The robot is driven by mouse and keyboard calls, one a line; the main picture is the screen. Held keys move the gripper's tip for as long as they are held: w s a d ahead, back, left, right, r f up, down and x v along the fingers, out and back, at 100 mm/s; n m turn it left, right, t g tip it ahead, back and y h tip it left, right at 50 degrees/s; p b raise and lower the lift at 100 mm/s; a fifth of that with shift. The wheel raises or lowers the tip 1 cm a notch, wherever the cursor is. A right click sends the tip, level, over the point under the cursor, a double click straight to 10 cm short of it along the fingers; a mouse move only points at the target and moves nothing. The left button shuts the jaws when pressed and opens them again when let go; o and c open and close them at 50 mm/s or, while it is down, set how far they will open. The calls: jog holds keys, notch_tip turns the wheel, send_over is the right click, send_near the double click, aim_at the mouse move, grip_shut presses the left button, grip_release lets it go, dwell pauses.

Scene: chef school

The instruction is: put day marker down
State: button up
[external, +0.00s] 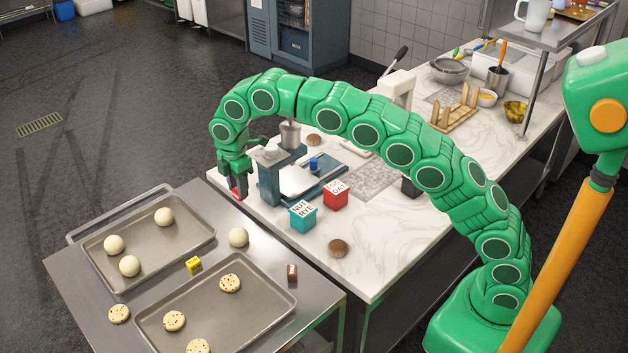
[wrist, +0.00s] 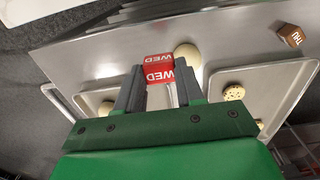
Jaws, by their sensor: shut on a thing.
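My gripper (external: 238,188) is at the left end of the arm, by the left edge of the marble counter. It is shut on a red day marker (wrist: 158,62), a small block with white WED lettering. In the wrist view the marker sits between the two grey fingertips (wrist: 158,82). In the external view only a bit of its red (external: 233,191) shows beside the fingers. I cannot tell whether the marker touches a surface. A brown THU marker (wrist: 290,35) lies on the steel table, and it also shows in the external view (external: 292,272). A yellow block (external: 194,265) lies between the trays.
The steel table (external: 319,302) holds two trays, one with dough balls (external: 187,247) and one with speckled dough (external: 264,298). A scale-like device (external: 268,182), a teal box (external: 303,216) and a red box (external: 336,196) stand on the counter near my gripper.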

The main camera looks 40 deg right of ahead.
jog(key=shift+w+a+f, duration=0.3)
jog(key=shift+w, duration=0.35)
jog(key=shift+w+a+f, duration=0.35)
jog(key=shift+w+f, duration=0.45)
jog(key=shift+f, duration=0.15)
jog(key=shift+w+a+f, duration=0.35)
jog(key=shift+w+f, duration=0.4)
jog(key=shift+f, duration=0.15)
jog(key=shift+w+a+f, duration=0.35)
jog(key=shift+w+f, duration=0.45)
jog(key=shift+f, duration=0.15)
jog(key=shift+w+a+f, duration=0.1)
jog(key=shift+w+f, duration=0.05)
jog(key=shift+f, duration=0.1)
jog(key=shift+w, duration=0.1)
jog(key=shift+f, duration=1.6)
jog(key=shift+f, duration=0.1)
jog(key=o, duration=1)
